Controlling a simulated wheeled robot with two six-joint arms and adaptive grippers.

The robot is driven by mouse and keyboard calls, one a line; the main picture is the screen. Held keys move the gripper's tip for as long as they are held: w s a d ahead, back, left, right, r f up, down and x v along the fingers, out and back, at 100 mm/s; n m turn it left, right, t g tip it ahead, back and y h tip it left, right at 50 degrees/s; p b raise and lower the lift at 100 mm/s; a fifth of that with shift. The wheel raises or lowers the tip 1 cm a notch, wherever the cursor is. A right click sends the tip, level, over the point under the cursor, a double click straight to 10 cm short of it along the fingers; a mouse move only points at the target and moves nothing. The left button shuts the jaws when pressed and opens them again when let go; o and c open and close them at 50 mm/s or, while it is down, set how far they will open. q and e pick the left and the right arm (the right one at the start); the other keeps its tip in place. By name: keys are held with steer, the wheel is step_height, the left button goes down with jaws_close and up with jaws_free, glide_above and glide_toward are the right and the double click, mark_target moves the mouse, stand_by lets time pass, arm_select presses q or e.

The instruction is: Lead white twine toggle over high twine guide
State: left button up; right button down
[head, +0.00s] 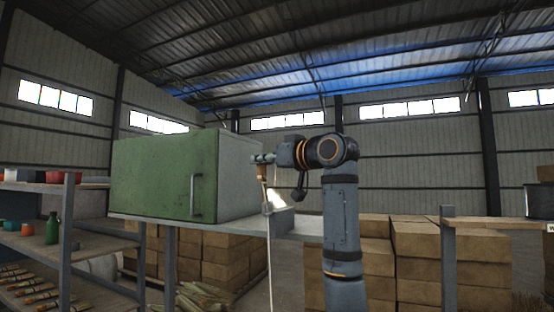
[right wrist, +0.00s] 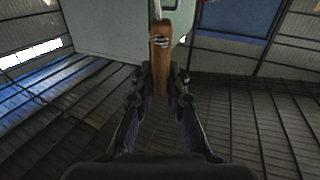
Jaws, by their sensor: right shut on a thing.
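My right gripper (head: 262,161) is raised beside the upper right part of the green cabinet and points left in the head view. It is shut on a brown wooden toggle (head: 262,173). In the right wrist view the toggle (right wrist: 161,55) stands lengthwise between the fingertips (right wrist: 160,82), with white twine wound around its far part. The white twine (head: 268,250) hangs down from the toggle past the shelf edge, nearly straight. I cannot clearly make out the high twine guide in either view. My left gripper is not in view.
A green cabinet (head: 155,178) with a handle stands on a grey shelf (head: 240,226). A small grey block (head: 281,221) sits right of it. Stacked cartons (head: 415,250) are behind. A rack at left carries a green bottle (head: 52,228). Space above the cabinet is clear.

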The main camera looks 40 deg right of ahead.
steer(key=w+a+p, duration=0.1)
steer(key=w+a, duration=0.3)
steer(key=a, duration=0.3)
steer(key=shift+w+p, duration=0.35)
steer(key=shift+p, duration=0.05)
steer(key=shift+f, duration=0.1)
stand_by(0.3)
